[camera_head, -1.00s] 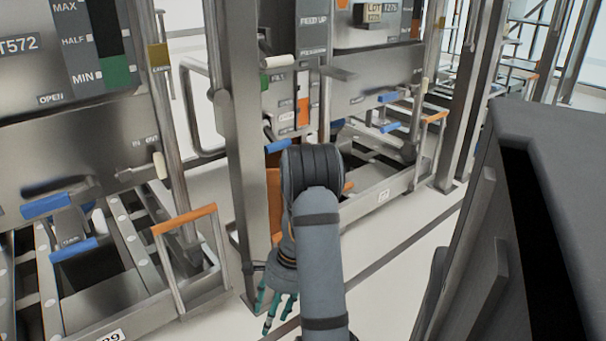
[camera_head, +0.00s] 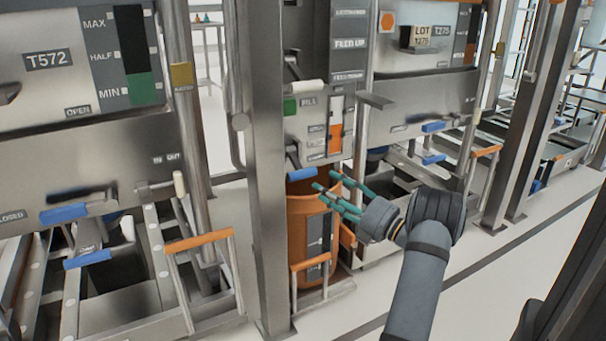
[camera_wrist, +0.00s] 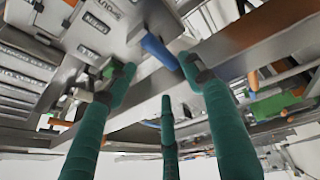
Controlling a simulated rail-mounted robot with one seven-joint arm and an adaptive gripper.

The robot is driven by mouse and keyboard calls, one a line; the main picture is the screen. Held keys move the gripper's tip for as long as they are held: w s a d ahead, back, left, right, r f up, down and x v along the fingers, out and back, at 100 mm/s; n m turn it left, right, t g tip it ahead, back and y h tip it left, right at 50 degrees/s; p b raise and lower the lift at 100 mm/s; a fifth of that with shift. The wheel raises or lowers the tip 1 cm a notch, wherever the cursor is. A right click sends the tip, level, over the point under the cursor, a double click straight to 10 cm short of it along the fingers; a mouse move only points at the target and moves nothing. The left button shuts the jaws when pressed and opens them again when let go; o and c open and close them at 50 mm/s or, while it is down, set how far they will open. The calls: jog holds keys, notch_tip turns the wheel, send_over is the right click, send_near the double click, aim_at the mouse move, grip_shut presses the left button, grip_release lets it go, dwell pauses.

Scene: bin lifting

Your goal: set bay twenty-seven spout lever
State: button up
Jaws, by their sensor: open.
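My gripper (camera_head: 332,188) has three green fingers, spread open and empty. In the head view they reach left, in front of the middle bay and just right of its blue-handled lever (camera_head: 301,174). That lever sits below the FILL panel, above an orange bin. In the wrist view, a blue handle (camera_wrist: 160,52) shows between the upper fingertips (camera_wrist: 158,76); contact cannot be told. The right bay has blue handles (camera_head: 434,127) and (camera_head: 433,159); the left bay has a blue lever (camera_head: 63,213). No number reading twenty-seven is legible now.
The orange bin (camera_head: 311,235) stands behind a frame with an orange handle (camera_head: 311,261). A steel post (camera_head: 262,170) rises left of the middle bay. A white-tipped lever (camera_head: 308,85) juts above the FILL panel. The floor (camera_head: 480,262) at right is clear.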

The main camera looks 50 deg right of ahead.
aim_at(303, 174)
jog(key=w+b, duration=0.1)
jog(key=w, duration=0.1)
jog(key=w+r+b, duration=0.1)
jog(key=w, duration=0.2)
jog(key=w+b, duration=0.1)
jog(key=w, duration=0.2)
jog(key=shift+w+r, duration=0.15)
jog(key=shift+w, duration=0.05)
jog(key=shift+w+d+r, duration=0.1)
jog(key=shift+w+r, duration=0.15)
jog(key=shift+w, duration=0.4)
jog(key=c, duration=0.3)
